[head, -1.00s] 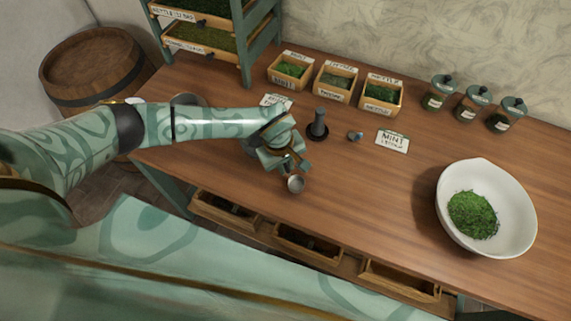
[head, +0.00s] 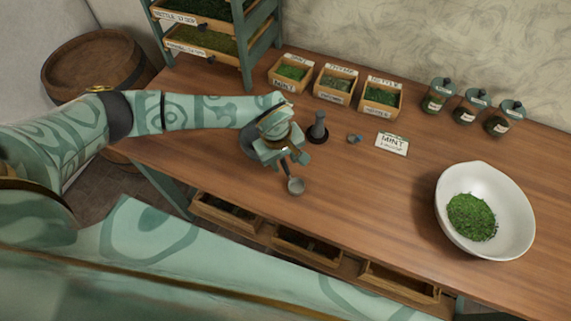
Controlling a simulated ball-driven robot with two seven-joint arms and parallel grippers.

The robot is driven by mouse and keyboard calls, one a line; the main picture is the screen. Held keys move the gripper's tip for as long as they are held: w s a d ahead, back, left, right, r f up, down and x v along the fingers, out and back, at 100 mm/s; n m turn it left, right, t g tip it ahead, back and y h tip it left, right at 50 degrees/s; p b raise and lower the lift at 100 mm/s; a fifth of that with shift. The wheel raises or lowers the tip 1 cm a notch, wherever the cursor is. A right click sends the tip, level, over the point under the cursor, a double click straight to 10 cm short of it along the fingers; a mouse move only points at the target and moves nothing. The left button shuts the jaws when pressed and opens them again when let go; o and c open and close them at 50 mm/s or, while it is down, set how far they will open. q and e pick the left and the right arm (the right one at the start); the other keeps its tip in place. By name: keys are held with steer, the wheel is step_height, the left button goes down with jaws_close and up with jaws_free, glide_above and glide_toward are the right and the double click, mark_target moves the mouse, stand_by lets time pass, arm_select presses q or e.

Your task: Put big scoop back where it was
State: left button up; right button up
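The big scoop (head: 296,187) is a small metal bowl with a thin dark handle. It appears to lie on the wooden table, left of the middle and near the front edge, with its handle pointing up and left under my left gripper. My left gripper (head: 286,157) is just above the handle end. Its fingers look spread apart, one on each side of the handle. The gripper hides the end of the handle, so contact is hard to judge. My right gripper is not in view.
A dark pestle-like object (head: 318,128) stands right of the gripper, with a smaller metal piece (head: 354,138) and a mint card (head: 392,144) beyond. A white bowl of chopped herbs (head: 509,215) stands at right. Herb boxes (head: 333,95) and jars (head: 471,111) line the back.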

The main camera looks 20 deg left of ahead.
arm_select(q)
step_height(320, 180, up, 8)
steer(key=shift+s+a+p, duration=0.3)
steer(key=shift+s+a, duration=0.05)
steer(key=shift+a, duration=0.1)
steer(key=shift+f, duration=0.15)
stand_by(1.1)
